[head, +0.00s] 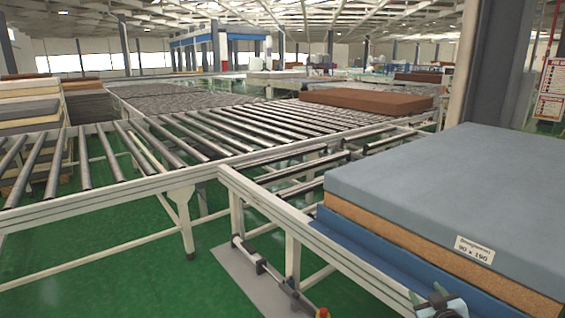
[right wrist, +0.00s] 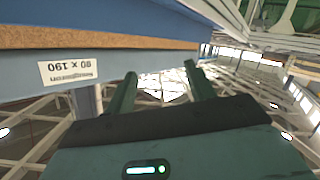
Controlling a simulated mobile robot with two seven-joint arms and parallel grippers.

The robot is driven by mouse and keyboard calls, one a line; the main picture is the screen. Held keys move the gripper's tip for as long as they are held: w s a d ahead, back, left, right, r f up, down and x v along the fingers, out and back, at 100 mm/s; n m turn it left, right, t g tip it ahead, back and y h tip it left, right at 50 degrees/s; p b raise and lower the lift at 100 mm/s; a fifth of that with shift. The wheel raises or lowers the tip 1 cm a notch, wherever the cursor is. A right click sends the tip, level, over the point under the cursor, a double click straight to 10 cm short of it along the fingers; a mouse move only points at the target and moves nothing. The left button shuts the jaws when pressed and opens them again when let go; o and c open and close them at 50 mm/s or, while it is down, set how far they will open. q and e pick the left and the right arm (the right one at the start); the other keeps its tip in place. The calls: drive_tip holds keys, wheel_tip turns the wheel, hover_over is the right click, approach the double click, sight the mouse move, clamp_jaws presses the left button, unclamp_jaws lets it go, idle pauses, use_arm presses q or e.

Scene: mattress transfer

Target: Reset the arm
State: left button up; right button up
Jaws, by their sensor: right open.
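My right gripper (head: 428,299) shows at the bottom edge of the head view, beside the near side of the mattress. In the right wrist view its two dark green fingers (right wrist: 160,82) stand apart with nothing between them. The grey-blue mattress (head: 450,172) with a tan middle layer and a white "90 x 190" label (head: 474,250) lies on the conveyor at the right. In the right wrist view the mattress (right wrist: 150,15) appears upside down, above the fingers and apart from them. My left gripper is not in view.
A roller conveyor (head: 110,200) runs across the middle, with a brown mattress (head: 368,101) farther back. Stacked mattresses (head: 30,105) stand at the far left. A grey pillar (head: 490,60) rises behind the grey-blue mattress. Green floor (head: 120,275) is open at lower left.

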drive_tip(key=s+a+f+g+y, duration=0.1)
drive_tip(key=s+a+f+g, duration=0.1)
drive_tip(key=s+a+f, duration=0.5)
drive_tip(key=s+a+f+g+y, duration=0.1)
drive_tip(key=s+a+f, duration=0.1)
drive_tip(key=s+f, duration=0.75)
drive_tip(key=s+a+f+g, duration=0.1)
drive_tip(key=s+a, duration=0.3)
drive_tip(key=s, duration=1)
drive_tip(key=s+a+f+m+g+y, duration=0.1)
drive_tip(key=s+a, duration=0.4)
drive_tip(key=s, duration=0.9)
drive_tip(key=shift+f+g+y, duration=0.3)
drive_tip(key=shift+f+g, duration=0.2)
drive_tip(key=shift+g, duration=0.2)
drive_tip(key=shift+s, duration=0.1)
